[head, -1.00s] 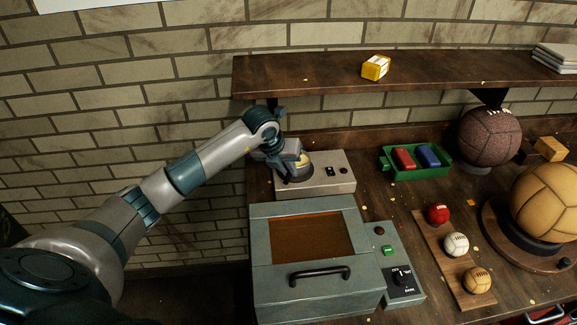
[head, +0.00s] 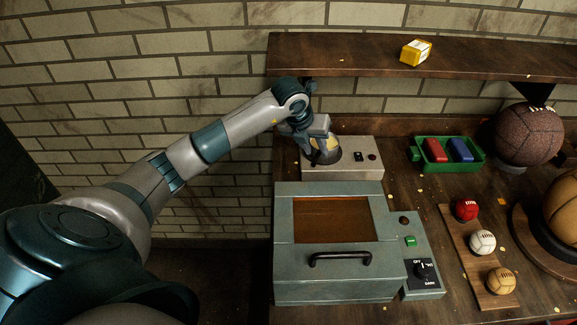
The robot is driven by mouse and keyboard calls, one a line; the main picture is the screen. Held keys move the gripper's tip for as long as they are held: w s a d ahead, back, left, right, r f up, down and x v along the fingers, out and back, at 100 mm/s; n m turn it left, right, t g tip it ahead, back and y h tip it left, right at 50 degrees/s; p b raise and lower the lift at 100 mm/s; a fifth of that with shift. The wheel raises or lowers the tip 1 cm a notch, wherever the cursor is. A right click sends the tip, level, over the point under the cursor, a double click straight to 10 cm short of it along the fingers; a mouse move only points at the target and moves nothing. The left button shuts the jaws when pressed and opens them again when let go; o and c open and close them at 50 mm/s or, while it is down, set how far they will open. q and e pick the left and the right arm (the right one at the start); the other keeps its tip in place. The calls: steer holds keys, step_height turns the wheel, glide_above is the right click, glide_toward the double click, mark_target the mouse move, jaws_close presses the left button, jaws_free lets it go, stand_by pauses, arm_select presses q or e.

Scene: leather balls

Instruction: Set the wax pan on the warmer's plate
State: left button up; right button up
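The wax pan (head: 333,156) is a small dark round pan with yellow wax showing in it. It is at the left end of the warmer (head: 343,173), a pale grey box with a dark switch and a knob on its top right. The pan is over the warmer's plate, which it hides; I cannot tell whether it touches the plate. My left gripper (head: 315,151) reaches down at the pan's left side, with dark fingers against or just beside its rim. The wrist hides part of the pan, and whether the fingers are closed is unclear. My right gripper is out of view.
A grey-green box with an amber window and black handle (head: 340,258) stands in front of the warmer. A green tray (head: 447,166) and several balls are to the right. A wooden shelf with a yellow box (head: 415,52) hangs above and behind.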

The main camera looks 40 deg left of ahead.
arm_select(q)
steer(key=s+a+b, duration=0.2)
steer(key=s+b, duration=0.3)
steer(key=s, duration=0.7)
steer(key=shift+r+b, duration=0.3)
steer(key=shift+b, duration=0.05)
